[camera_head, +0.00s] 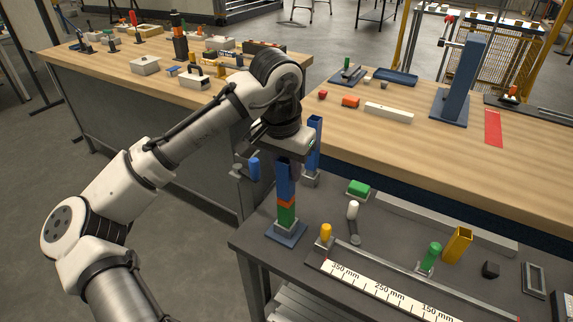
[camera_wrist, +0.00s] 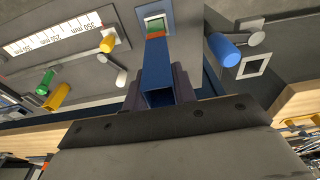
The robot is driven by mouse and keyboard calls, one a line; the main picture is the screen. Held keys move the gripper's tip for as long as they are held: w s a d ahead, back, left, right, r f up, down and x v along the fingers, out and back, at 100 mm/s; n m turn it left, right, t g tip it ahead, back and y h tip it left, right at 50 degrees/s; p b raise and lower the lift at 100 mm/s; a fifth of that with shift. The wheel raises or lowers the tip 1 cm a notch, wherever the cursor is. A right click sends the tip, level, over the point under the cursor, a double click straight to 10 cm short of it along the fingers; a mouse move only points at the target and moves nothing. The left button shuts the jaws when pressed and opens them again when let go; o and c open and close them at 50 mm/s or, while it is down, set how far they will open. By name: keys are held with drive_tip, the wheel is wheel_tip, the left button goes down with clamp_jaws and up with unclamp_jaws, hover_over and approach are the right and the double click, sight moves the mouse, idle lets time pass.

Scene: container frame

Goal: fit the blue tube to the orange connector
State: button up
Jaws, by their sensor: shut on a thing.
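My gripper (camera_head: 286,158) is shut on an upright blue square tube (camera_head: 285,182). In the wrist view the tube (camera_wrist: 158,70) sits between the dark fingers (camera_wrist: 157,88), its hollow upper end facing the camera. The orange connector (camera_head: 286,202) is directly below the tube, on top of a green block (camera_head: 287,215) that stands on a blue base (camera_head: 285,235). The tube's lower end appears to meet the connector in line; whether it sits over it I cannot tell. In the wrist view the tube mostly hides the connector, and green (camera_wrist: 156,29) shows past its end.
Another blue tube (camera_head: 314,150) stands close behind the held one. A blue cylinder (camera_head: 254,169) is just left. A yellow cylinder (camera_head: 325,232), a white-topped part (camera_head: 352,211) and a ruler (camera_head: 385,289) lie to the right. The wooden table (camera_head: 420,150) is behind.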

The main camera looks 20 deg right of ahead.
drive_tip(key=shift+f, duration=0.35)
drive_tip(key=o, duration=1.6)
drive_tip(key=shift+o, duration=0.2)
drive_tip(key=shift+r, duration=0.1)
wheel_tip(320, 180, up, 7)
drive_tip(key=p, duration=0.6)
